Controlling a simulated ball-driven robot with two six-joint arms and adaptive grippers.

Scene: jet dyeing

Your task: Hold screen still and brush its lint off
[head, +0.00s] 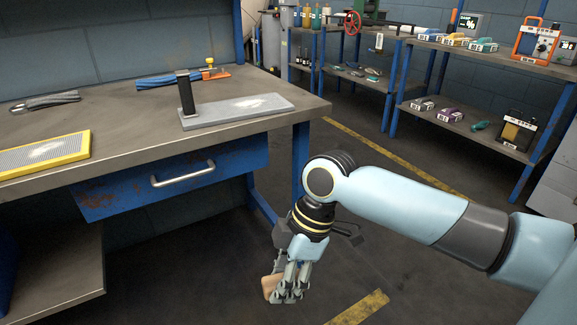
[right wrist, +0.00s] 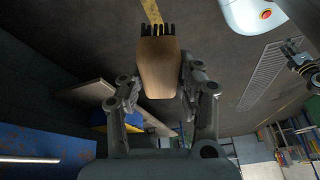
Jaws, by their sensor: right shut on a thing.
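A yellow-framed mesh screen (head: 45,153) lies flat on the workbench at the left, with a pale lint patch on its mesh. A grey flat panel (head: 235,112) with an upright black handle (head: 186,93) lies further right on the bench; it also bears a pale patch. My right gripper (head: 286,290) hangs below bench height, in front of the bench's right end, apart from both. It is shut on a wooden brush (head: 268,286). In the right wrist view the brush (right wrist: 158,65) shows its dark bristles pointing away from the gripper. My left gripper is out of view.
The workbench (head: 120,125) has a blue drawer with a metal handle (head: 183,175). Grey cloth or gloves (head: 45,101) and a blue bundle (head: 168,80) lie at its back. A shelf rack (head: 480,55) with boxes and tools stands at the right. The floor between is clear.

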